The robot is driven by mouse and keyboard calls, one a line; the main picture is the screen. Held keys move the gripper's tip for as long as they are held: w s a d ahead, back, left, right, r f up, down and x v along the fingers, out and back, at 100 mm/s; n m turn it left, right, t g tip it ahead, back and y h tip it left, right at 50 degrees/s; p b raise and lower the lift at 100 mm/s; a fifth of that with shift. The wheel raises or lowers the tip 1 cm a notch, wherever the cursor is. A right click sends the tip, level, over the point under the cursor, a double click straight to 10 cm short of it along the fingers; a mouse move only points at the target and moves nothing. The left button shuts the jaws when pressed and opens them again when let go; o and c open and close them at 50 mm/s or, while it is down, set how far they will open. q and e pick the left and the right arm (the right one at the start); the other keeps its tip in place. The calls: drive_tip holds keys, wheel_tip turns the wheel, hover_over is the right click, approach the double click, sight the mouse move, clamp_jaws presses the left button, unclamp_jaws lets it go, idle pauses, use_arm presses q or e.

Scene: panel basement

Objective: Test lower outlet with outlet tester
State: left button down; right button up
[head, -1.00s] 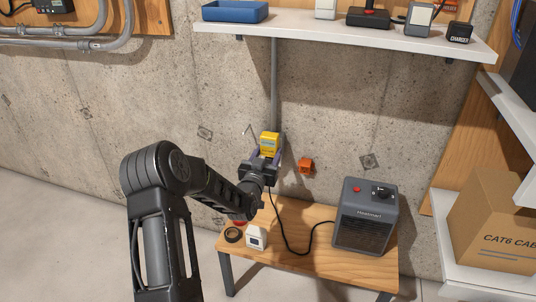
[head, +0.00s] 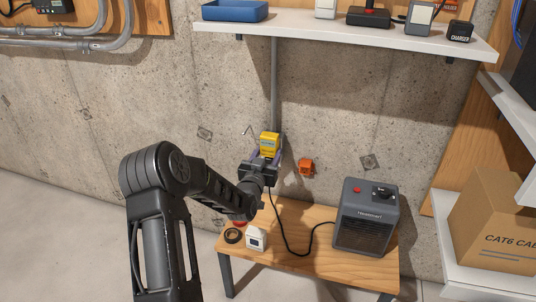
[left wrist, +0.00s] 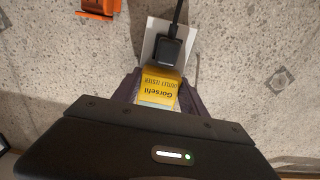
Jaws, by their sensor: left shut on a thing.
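My left gripper (head: 266,158) is shut on the yellow outlet tester (head: 269,142), in front of the concrete wall above the small wooden table. In the left wrist view, which looks upside down, the tester (left wrist: 158,88) sits between the dark fingers (left wrist: 157,95). A white outlet plate (left wrist: 150,42) is on the wall beside it, with a black plug (left wrist: 172,52) and its cord on the plate. The tester overlaps part of the plate; I cannot tell whether its prongs are in a socket. In the head view the gripper hides the outlet. My right gripper is not in view.
The wooden table (head: 299,224) holds a grey heater (head: 364,220), a white device (head: 256,239) and a dark tape roll (head: 233,235). An orange box (head: 306,167) is on the wall to the right. A white shelf (head: 330,38) is above.

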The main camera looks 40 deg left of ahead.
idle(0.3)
use_arm(q)
drive_tip(key=c, duration=0.6)
unclamp_jaws()
drive_tip(key=shift+w, duration=0.1)
drive_tip(key=shift+o, duration=0.2)
drive_tip(key=p+v, duration=0.1)
drive_tip(key=v, duration=0.6)
drive_tip(key=shift+s, duration=0.4)
drive_tip(key=shift+d+f, duration=0.1)
drive_tip(key=shift+d, duration=0.05)
